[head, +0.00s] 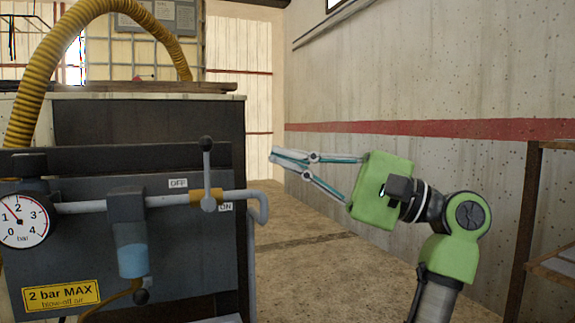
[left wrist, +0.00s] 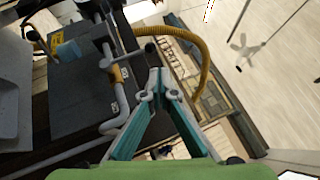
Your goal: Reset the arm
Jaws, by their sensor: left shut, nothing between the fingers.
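My left gripper (head: 275,156) is in the middle of the head view, in the air to the right of the grey panel. Its arm rises from the lower right and the fingers point left. The fingertips meet with nothing between them, and they also show together in the left wrist view (left wrist: 159,78). A lever with a black knob (head: 206,143) stands upright on the panel's pipe, between the OFF label (head: 178,183) and the ON label (head: 225,207). The gripper is apart from the lever in the head view. My right gripper is not in view.
The panel carries a pressure gauge (head: 20,222), a blue-filled bowl (head: 132,258) and a bent pipe end (head: 263,208). A yellow hose (head: 45,70) arches above. A brown shelf frame (head: 530,225) stands at the right. The floor between panel and wall is clear.

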